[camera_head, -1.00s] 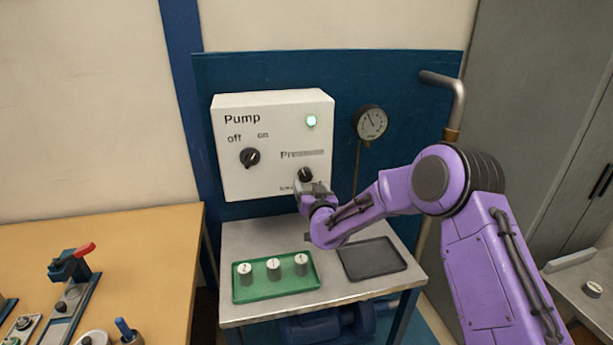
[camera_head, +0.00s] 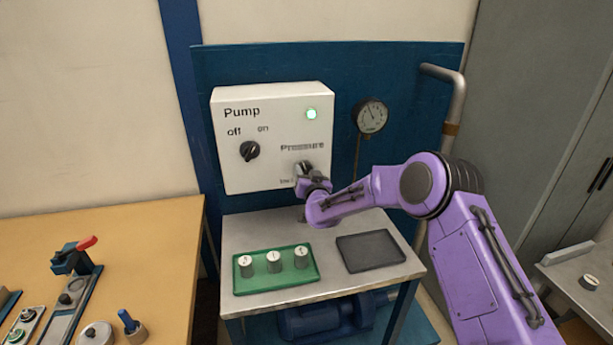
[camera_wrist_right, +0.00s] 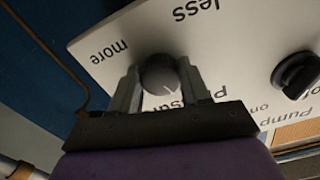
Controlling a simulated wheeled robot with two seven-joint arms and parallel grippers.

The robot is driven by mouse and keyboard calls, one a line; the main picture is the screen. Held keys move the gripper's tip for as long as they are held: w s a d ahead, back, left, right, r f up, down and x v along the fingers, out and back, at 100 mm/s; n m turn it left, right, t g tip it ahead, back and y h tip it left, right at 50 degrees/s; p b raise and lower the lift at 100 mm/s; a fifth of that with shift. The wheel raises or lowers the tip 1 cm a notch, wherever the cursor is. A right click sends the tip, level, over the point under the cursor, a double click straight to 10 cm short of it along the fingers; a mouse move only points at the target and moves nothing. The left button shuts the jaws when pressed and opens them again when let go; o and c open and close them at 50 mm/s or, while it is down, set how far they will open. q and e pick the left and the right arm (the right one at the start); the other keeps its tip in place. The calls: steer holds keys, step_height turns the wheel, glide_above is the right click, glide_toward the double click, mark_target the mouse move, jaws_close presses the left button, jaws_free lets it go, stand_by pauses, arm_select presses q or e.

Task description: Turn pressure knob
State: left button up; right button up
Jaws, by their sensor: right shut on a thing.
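The pressure knob (camera_wrist_right: 160,76) is a dark round knob with a white pointer line, on the white pump panel (camera_head: 240,110). In the right wrist view it sits between the two fingers of my right gripper (camera_wrist_right: 158,88), which is shut on it. In the head view my right gripper (camera_head: 308,178) is at the panel's lower right and hides most of the knob. The "less" and "more" marks show beside the knob in the wrist view. The round pressure gauge (camera_head: 371,115) hangs right of the panel. My left gripper is not in view.
Below, a green tray (camera_head: 276,286) holds three white cylinders beside an empty dark tray (camera_head: 370,251). A vertical pipe (camera_head: 450,130) stands at the right.

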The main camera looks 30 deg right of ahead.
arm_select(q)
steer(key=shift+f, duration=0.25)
arm_select(e)
steer(key=o, duration=1.1)
steer(key=shift+c, duration=0.2)
steer(key=shift+s+a, duration=0.15)
steer(key=shift+s, duration=0.15)
arm_select(q)
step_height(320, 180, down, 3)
steer(key=b, duration=0.3)
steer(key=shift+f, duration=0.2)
arm_select(e)
steer(key=v, duration=1)
steer(key=shift+m, duration=0.3)
